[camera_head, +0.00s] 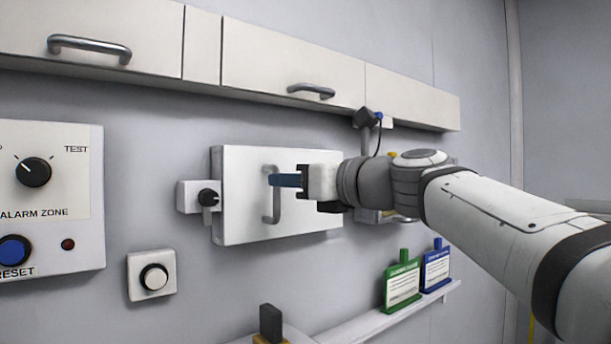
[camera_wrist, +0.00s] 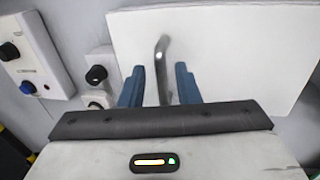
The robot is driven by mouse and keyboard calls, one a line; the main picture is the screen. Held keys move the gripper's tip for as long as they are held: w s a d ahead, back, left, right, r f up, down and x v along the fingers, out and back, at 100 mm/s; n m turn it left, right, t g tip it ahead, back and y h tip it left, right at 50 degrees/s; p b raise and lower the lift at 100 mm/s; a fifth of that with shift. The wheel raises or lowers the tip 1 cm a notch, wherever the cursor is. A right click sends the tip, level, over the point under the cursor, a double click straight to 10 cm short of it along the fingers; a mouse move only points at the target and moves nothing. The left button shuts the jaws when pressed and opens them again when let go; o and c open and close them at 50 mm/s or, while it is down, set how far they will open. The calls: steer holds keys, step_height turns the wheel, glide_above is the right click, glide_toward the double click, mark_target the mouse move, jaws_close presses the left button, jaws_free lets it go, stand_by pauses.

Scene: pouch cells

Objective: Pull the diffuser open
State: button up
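The diffuser is most likely the white panel (camera_head: 240,195) on the grey wall, with an upright metal bar handle (camera_head: 276,207) on its front. In the wrist view the panel (camera_wrist: 240,55) fills the upper right and the handle (camera_wrist: 161,68) stands between my two blue fingers. My gripper (camera_head: 274,180) is at the handle's upper part, partly covering it in the head view. The fingers (camera_wrist: 159,85) are open, one on each side of the bar, with a gap visible on both sides. The panel appears flat against its mount.
A black knob (camera_head: 208,198) sits at the panel's left edge, with a round-button box (camera_head: 152,276) below. An alarm panel (camera_head: 75,210) is at far left. Cabinets (camera_head: 285,70) run above. A shelf (camera_head: 385,318) below holds green (camera_head: 402,286) and blue (camera_head: 435,269) labelled items.

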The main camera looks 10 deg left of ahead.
steer(key=shift+p+x, duration=0.3)
steer(key=shift+x, duration=1.65)
jaws_close()
steer(key=shift+d, duration=0.3)
steer(key=shift+a, duration=0.2)
steer(key=shift+s+d+g, duration=0.1)
steer(key=shift+s+g, duration=0.05)
steer(key=shift+g, duration=0.15)
